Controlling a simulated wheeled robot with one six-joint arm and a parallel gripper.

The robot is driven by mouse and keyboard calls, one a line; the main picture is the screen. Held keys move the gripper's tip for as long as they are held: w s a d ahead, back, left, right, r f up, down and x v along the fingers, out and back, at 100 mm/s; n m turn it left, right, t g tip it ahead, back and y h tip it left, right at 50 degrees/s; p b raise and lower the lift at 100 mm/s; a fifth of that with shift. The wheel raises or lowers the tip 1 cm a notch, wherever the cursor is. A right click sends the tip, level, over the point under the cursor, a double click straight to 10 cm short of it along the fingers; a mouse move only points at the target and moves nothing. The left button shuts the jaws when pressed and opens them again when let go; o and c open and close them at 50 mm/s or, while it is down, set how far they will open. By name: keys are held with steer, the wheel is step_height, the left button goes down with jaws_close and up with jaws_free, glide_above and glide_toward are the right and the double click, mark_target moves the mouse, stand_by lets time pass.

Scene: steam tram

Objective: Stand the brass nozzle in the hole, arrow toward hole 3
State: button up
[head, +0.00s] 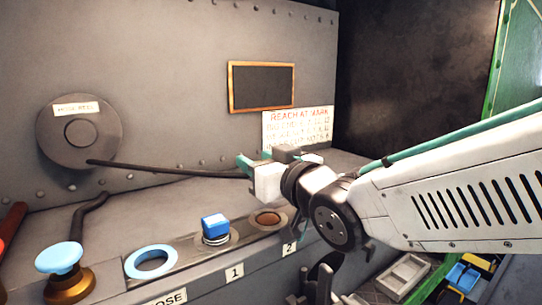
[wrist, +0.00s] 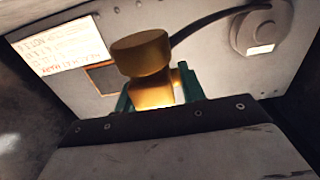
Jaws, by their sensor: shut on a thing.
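The brass nozzle (wrist: 143,55) shows in the wrist view between the teal fingers of my gripper (wrist: 157,92), which is shut on it. It has a wide round end and a narrower waist. I see no arrow on it. In the head view my gripper (head: 257,166) is raised above the back of the grey ledge, and the nozzle cannot be made out there. On the front strip are a blue-ringed hole (head: 151,262) over a label ending in "OSE", a blue block (head: 215,226) at label 1, and a brown round hole (head: 268,219) at label 2. No hole 3 shows.
A hose reel (head: 80,131) is on the wall. Its black hose (head: 165,169) runs to my gripper; whether it joins the nozzle is unclear. A blue-topped brass knob (head: 60,268) stands front left. A sign (head: 297,128) is on the back wall. Grey trays (head: 403,276) lie lower right.

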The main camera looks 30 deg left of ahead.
steer(key=shift+f, duration=3)
steer(key=o, duration=1.9)
steer(key=shift+r, duration=0.4)
steer(key=shift+r, duration=0.75)
steer(key=shift+r, duration=0.15)
steer(key=shift+r, duration=2.4)
